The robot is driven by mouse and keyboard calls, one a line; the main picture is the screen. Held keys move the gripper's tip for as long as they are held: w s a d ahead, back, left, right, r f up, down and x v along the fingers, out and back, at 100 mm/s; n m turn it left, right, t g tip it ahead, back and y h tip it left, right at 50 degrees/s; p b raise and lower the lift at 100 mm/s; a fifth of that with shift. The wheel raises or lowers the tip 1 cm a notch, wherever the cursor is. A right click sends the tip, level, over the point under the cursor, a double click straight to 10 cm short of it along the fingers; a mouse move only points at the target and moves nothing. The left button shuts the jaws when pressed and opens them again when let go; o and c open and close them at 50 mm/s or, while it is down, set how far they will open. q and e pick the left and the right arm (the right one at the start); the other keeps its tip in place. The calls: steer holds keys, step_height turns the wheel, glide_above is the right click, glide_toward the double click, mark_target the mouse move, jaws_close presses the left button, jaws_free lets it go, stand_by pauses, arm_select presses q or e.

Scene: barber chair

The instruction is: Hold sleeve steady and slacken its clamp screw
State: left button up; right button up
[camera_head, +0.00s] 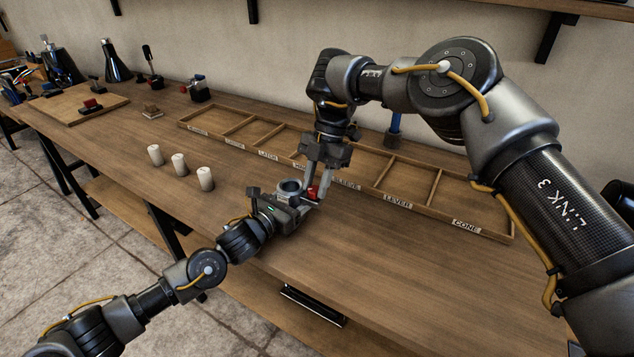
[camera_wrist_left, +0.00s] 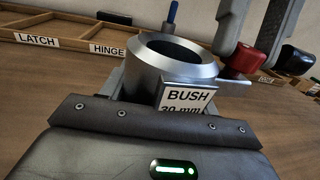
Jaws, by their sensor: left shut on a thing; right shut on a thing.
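The sleeve is a grey metal ring (camera_head: 290,187) with a bevelled rim, standing upright near the table's middle. In the left wrist view the sleeve (camera_wrist_left: 172,60) carries a label reading BUSH 30 mm. My left gripper (camera_head: 287,207) is shut on the sleeve from the front left. The red knob of the clamp screw (camera_head: 312,192) is at the sleeve's right side; it also shows in the left wrist view (camera_wrist_left: 243,63). My right gripper (camera_head: 319,186) comes down from above and is shut on the red knob. Its fingers partly hide the knob.
A shallow wooden tray (camera_head: 405,205) with labelled compartments lies just behind my right gripper. Several pale cylinders (camera_head: 179,164) stand to the left. A wooden board (camera_head: 62,106) and tools (camera_head: 115,62) are at the far left. The table (camera_head: 400,270) is clear at front right.

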steer(key=shift+n+h, duration=0.4)
steer(key=shift+n, duration=0.7)
steer(key=o, duration=1)
steer(key=shift+a+g, duration=0.1)
steer(key=shift+g, duration=0.2)
steer(key=m+t+y, duration=0.1)
steer(key=m, duration=0.3)
steer(key=shift+s, duration=0.1)
steer(key=m+t, duration=0.1)
steer(key=m, duration=0.1)
steer(key=m+y, duration=0.1)
steer(key=m, duration=0.1)
steer(key=shift+s+d+t, duration=0.1)
steer(key=shift+d+t, duration=0.25)
steer(key=shift+t, duration=0.05)
steer(key=shift+m, duration=0.3)
steer(key=v, duration=1.2)
steer(key=shift+s+a, duration=0.1)
steer(key=shift+a, duration=0.05)
